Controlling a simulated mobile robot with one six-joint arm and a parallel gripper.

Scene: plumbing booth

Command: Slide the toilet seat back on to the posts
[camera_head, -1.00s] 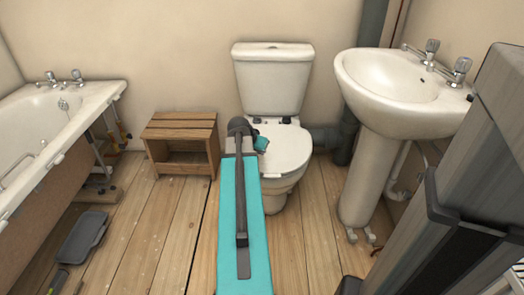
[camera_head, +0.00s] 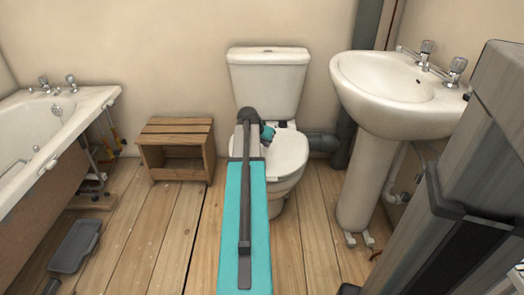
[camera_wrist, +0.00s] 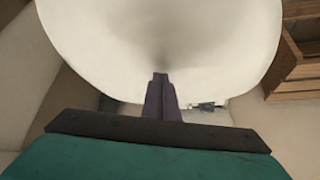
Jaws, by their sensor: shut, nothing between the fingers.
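The white toilet seat (camera_head: 288,150) lies flat on the bowl below the cistern (camera_head: 268,85) in the head view. My arm covers its left part. In the wrist view, the seat (camera_wrist: 160,30) fills the upper middle as a broad pale curve. My gripper (camera_wrist: 161,78) is shut, with its dark fingertips over the seat's lower edge in the picture and nothing between them. I cannot tell whether they touch it. A small metallic piece (camera_wrist: 206,105) shows beyond that edge; whether it is a post is unclear.
A wooden stool (camera_head: 176,128) stands left of the toilet. A pedestal basin (camera_head: 395,88) is close on the right. A bath (camera_head: 60,150) runs along the left, with a grey tray (camera_head: 75,246) on the floor beside it. Floorboards are clear around the toilet's front.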

